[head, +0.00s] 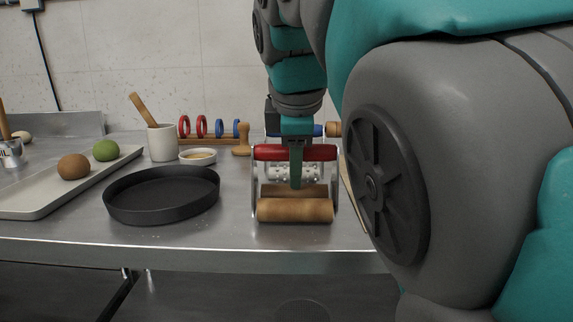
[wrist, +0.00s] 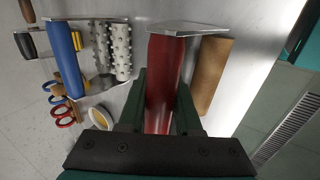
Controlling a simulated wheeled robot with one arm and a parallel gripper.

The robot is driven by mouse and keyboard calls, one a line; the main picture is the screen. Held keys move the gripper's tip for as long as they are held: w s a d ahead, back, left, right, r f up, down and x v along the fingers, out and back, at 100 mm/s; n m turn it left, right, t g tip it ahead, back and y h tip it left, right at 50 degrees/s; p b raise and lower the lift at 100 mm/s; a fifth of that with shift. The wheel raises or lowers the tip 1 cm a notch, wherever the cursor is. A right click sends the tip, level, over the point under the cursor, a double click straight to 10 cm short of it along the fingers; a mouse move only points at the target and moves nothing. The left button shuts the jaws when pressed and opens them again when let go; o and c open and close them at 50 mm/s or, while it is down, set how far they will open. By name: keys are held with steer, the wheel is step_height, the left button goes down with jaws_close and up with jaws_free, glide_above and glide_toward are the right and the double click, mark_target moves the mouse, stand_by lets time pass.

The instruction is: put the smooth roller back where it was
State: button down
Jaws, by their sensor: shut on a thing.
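The smooth roller (head: 295,211) has plain wooden barrels, metal side plates and a red handle. My gripper (head: 296,172) is shut on the red handle. In the wrist view the fingers of my gripper (wrist: 162,90) lie on both sides of the handle, and a wooden barrel of the smooth roller (wrist: 211,75) shows to its right. The roller is upright near the counter's front edge; I cannot tell whether it touches the counter. A spiked white roller (wrist: 121,52) with a blue handle stands beside it in the wrist view, partly hidden behind it in the head view.
A round black pan (head: 160,205) lies left of the roller on the steel counter (head: 200,242). A tray (head: 45,202) holds a brown and a green ball. A white cup (head: 162,143), a small bowl (head: 198,161) and red and blue rings (head: 202,127) stand behind.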

steer(key=shift+f, duration=0.25)
steer(key=shift+f+b, duration=0.35)
steer(key=shift+f, duration=0.05)
steer(key=c, duration=0.6)
jaws_free()
steer(key=shift+r, duration=0.1)
steer(key=shift+r+p, duration=0.5)
steer(key=shift+r, duration=0.25)
steer(key=v, duration=0.4)
steer(key=shift+s+r, duration=0.1)
steer(key=p+v, duration=0.1)
steer(key=v, duration=0.2)
steer(key=shift+p, duration=0.3)
